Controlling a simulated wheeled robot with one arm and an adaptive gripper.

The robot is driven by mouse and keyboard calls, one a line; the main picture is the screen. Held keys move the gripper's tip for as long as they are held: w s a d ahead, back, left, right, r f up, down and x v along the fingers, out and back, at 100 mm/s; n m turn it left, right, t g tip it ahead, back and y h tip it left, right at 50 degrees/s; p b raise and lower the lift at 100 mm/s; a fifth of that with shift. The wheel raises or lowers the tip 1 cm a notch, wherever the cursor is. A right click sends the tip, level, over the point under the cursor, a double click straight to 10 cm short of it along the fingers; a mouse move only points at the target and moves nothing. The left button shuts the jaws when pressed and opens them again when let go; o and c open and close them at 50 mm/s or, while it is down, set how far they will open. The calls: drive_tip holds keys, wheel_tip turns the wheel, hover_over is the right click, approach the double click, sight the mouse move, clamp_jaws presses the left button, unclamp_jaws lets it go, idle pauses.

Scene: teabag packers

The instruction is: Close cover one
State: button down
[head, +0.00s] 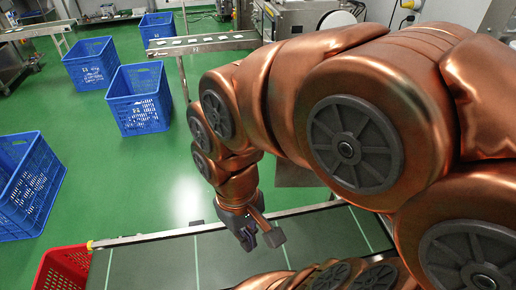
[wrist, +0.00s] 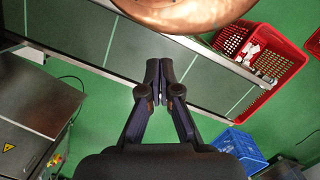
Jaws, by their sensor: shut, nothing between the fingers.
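My gripper (head: 261,239) hangs above the dark green conveyor belt (head: 225,262) in the head view. In the wrist view my gripper (wrist: 159,72) has its dark fingers together with nothing between them. A steel machine with a flat top panel (wrist: 35,97) and a yellow warning sign stands at left in the wrist view, apart from my fingers. I cannot tell whether this panel is cover one; no cover is clearly marked in either view. My copper arm hides much of the right side of the head view.
Blue crates (head: 139,112) stand on the green floor at left. A red crate (head: 63,270) sits by the belt's left end; it shows in the wrist view (wrist: 262,55). A narrower conveyor (head: 203,43) and steel machinery (head: 300,18) are at the back. Open floor lies between.

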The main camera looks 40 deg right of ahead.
drive_tip(key=w+d+r+m+b, duration=0.1)
drive_tip(key=w+d+m+b, duration=0.1)
drive_tip(key=w+d, duration=0.7)
drive_tip(key=w+d+r+m+b, duration=0.15)
drive_tip(key=w+d, duration=0.35)
drive_tip(key=w, duration=0.9)
drive_tip(key=w+d+f+m+y+b, duration=0.1)
drive_tip(key=w+d+f+m, duration=0.15)
drive_tip(key=d, duration=0.55)
drive_tip(key=w+d+f+m+b, duration=0.1)
drive_tip(key=d+f, duration=0.2)
drive_tip(key=d, duration=0.6)
drive_tip(key=w+d+f+m+y, duration=0.1)
drive_tip(key=w+d+f, duration=0.15)
drive_tip(key=d, duration=0.55)
drive_tip(key=s+a+f, duration=0.2)
drive_tip(key=f, duration=0.3)
drive_tip(key=s+a+f+p, duration=0.1)
drive_tip(key=s+a+f, duration=0.1)
drive_tip(key=f, duration=0.3)
drive_tip(key=shift+s+f+p, duration=0.15)
drive_tip(key=shift+s+p, duration=0.15)
drive_tip(key=shift+s, duration=0.45)
